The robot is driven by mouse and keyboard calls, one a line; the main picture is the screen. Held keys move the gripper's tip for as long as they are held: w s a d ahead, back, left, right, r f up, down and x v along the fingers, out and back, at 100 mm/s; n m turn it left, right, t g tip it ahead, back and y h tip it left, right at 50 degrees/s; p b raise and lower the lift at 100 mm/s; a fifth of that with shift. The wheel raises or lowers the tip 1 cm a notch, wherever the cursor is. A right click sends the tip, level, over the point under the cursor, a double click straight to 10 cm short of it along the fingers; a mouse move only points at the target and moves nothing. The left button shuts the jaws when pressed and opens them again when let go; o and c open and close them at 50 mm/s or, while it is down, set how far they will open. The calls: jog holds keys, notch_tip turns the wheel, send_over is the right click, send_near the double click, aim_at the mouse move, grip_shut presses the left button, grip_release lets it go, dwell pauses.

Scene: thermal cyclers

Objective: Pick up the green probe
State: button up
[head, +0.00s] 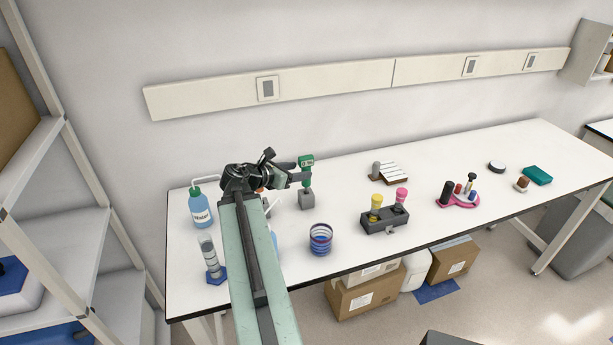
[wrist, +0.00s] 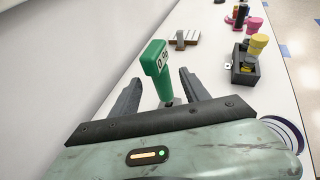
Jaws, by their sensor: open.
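The green probe (head: 307,164) stands upright in a small grey holder (head: 306,199) on the white bench in the head view. It has a wider green head with a small display. In the wrist view the green probe (wrist: 158,66) rises between the two dark fingers of my gripper (wrist: 160,88). My gripper (head: 299,173) is open, with its fingers on either side of the probe. I cannot tell whether either finger touches it. The lower part of the probe and its holder are mostly hidden behind my gripper in the wrist view.
A blue-striped cup (head: 320,239) stands in front of the holder. A dark rack (head: 384,220) with yellow and pink items is to the right. The wall is behind the bench.

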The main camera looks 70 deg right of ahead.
jog(key=b+x, duration=0.1)
jog(key=x, duration=0.1)
jog(key=shift+s+d+f, duration=0.15)
jog(key=shift+s, duration=0.05)
jog(key=b+x, duration=0.1)
jog(key=x, duration=0.1)
jog(key=b+x, duration=0.1)
jog(key=x, duration=0.2)
jog(key=shift+w, duration=0.25)
jog(key=shift+s+d, duration=0.1)
jog(key=shift+d, duration=0.05)
jog(key=shift+c, duration=0.3)
jog(key=c, duration=0.7)
